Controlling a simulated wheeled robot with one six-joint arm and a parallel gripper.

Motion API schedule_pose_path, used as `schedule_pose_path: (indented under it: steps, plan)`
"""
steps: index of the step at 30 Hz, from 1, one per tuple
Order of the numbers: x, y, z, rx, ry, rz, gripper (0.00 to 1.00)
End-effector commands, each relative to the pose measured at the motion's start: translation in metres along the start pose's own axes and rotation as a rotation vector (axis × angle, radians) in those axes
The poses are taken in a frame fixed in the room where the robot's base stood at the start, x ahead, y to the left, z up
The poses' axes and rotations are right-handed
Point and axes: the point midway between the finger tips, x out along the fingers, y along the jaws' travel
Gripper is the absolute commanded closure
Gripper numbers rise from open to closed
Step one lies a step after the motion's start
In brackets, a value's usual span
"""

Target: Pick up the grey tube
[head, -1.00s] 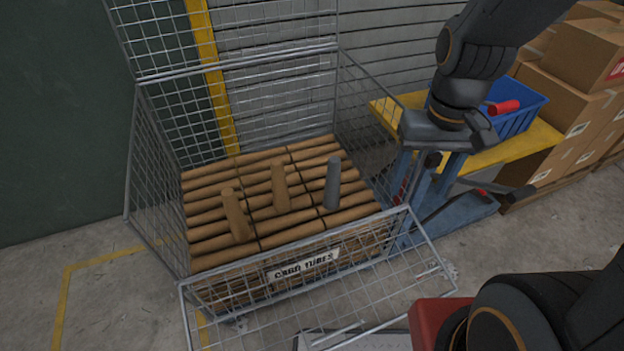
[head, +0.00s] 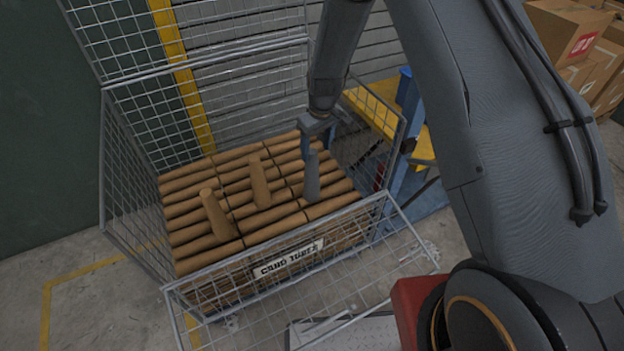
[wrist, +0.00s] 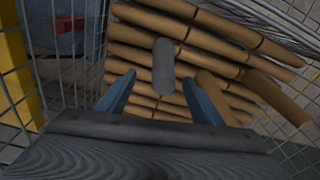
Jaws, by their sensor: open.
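The grey tube (head: 312,178) stands upright on the layer of brown card tubes in the wire cage, toward its right side. In the wrist view the grey tube (wrist: 163,66) shows ahead of and between my two blue fingers. My gripper (head: 316,138) is just above the grey tube's top in the head view. In the wrist view my gripper (wrist: 160,92) has its fingers spread wide, with nothing held. Whether a finger touches the tube cannot be told.
Two brown tubes (head: 216,214) and (head: 260,183) stand upright to the left of the grey one. The wire cage (head: 118,150) has high mesh sides, and its front flap (head: 300,290) is folded down. A yellow-topped trolley (head: 375,110) stands behind the cage's right side.

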Motion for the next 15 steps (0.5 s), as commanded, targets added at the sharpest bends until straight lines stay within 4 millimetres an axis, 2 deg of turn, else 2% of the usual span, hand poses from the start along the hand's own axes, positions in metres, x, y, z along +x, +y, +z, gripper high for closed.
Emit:
schedule_pose_path:
  steps: [15]
  plan:
    - [0.046, -0.004, -0.006, -0.02, 0.003, -0.001, 0.4]
